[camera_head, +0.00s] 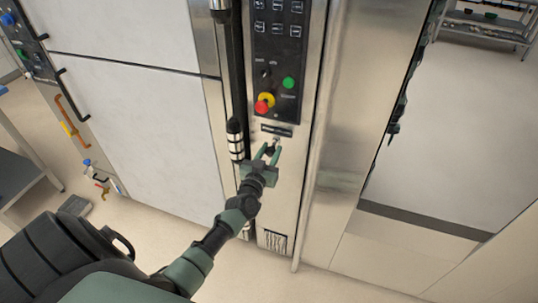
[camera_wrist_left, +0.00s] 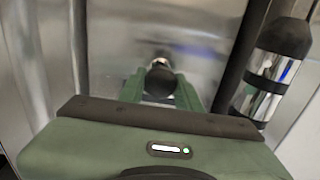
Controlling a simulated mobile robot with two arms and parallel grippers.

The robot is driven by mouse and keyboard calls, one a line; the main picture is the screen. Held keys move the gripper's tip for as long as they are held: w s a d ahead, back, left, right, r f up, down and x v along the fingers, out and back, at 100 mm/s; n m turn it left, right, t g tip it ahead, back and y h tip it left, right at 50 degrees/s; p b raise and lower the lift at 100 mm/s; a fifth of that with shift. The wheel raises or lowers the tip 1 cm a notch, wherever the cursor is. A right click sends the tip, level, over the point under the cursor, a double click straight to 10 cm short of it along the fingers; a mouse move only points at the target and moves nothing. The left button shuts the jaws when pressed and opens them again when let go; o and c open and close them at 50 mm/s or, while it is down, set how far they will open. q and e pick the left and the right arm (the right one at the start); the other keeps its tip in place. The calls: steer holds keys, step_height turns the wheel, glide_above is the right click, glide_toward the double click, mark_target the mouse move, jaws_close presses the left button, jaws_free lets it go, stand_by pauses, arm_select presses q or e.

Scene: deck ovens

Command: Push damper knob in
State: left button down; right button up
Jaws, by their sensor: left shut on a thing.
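The damper knob (camera_wrist_left: 160,80) is a dark rounded knob on a short bright stem against the steel oven panel. In the left wrist view it sits between the two green fingers of my left gripper (camera_wrist_left: 160,92), which is shut on it. In the head view my left gripper (camera_head: 269,152) reaches the steel panel just below a small dark slot. There the knob is small and mostly hidden between the fingertips, so I cannot tell how far it stands out. My right gripper is not in view.
A black control panel (camera_head: 277,60) with a red and yellow emergency button (camera_head: 264,104) and a green button (camera_head: 289,83) is above the gripper. A vertical black handle (camera_head: 236,90) with steel ends stands close on the left; its lower end (camera_wrist_left: 270,75) is beside the fingers.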

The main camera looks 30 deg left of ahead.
arm_select(q)
steer(key=c, duration=1)
jaws_free()
steer(key=shift+s, duration=0.1)
steer(key=shift+s+d, duration=0.1)
steer(key=v, duration=0.7)
steer(key=shift+s+f, duration=0.1)
steer(key=shift+s, duration=0.2)
